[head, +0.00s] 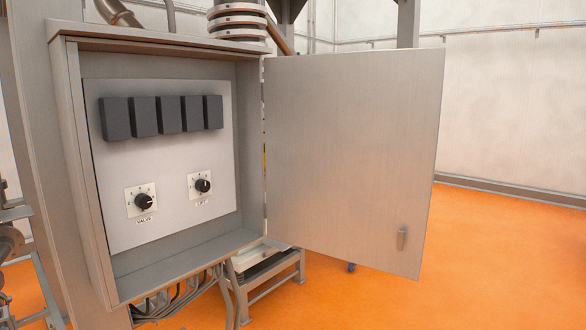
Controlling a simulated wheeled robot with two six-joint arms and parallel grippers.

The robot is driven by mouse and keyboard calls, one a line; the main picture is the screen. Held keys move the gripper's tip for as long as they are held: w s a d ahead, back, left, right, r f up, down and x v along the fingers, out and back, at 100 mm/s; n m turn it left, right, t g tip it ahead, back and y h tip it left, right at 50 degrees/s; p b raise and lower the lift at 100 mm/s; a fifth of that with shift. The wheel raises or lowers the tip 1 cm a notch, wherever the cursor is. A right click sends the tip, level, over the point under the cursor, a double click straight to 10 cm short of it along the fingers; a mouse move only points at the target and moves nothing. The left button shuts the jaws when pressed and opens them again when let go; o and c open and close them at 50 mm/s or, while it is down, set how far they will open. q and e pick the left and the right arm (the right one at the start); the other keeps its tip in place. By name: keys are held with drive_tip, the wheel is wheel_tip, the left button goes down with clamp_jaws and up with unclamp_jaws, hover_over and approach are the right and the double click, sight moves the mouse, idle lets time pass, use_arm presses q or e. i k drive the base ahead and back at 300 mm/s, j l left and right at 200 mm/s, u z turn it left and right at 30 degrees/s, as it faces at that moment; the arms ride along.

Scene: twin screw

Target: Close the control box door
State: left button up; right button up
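The grey metal control box (80,150) stands at the left in the head view with its front open. Its door (350,150) hangs on the box's right side and is swung wide open to the right. Neither of my grippers is in view.
Cables (185,295) hang below the box. A low metal frame (265,280) stands on the orange floor behind the door's lower left. The orange floor (500,250) at the right is clear up to the pale wall (510,110).

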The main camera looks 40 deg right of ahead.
sight(350, 137)
drive_tip(key=l+u, duration=0.3)
drive_tip(key=l, duration=0.55)
drive_tip(key=k+l+u, duration=0.1)
drive_tip(key=l+u, duration=0.25)
drive_tip(key=l, duration=0.45)
drive_tip(key=k+l, duration=0.1)
drive_tip(key=l, duration=1.1)
drive_tip(key=k+l, duration=0.15)
drive_tip(key=l, duration=0.5)
drive_tip(key=k+l, duration=0.1)
drive_tip(key=l, duration=1.1)
drive_tip(key=k, duration=0.05)
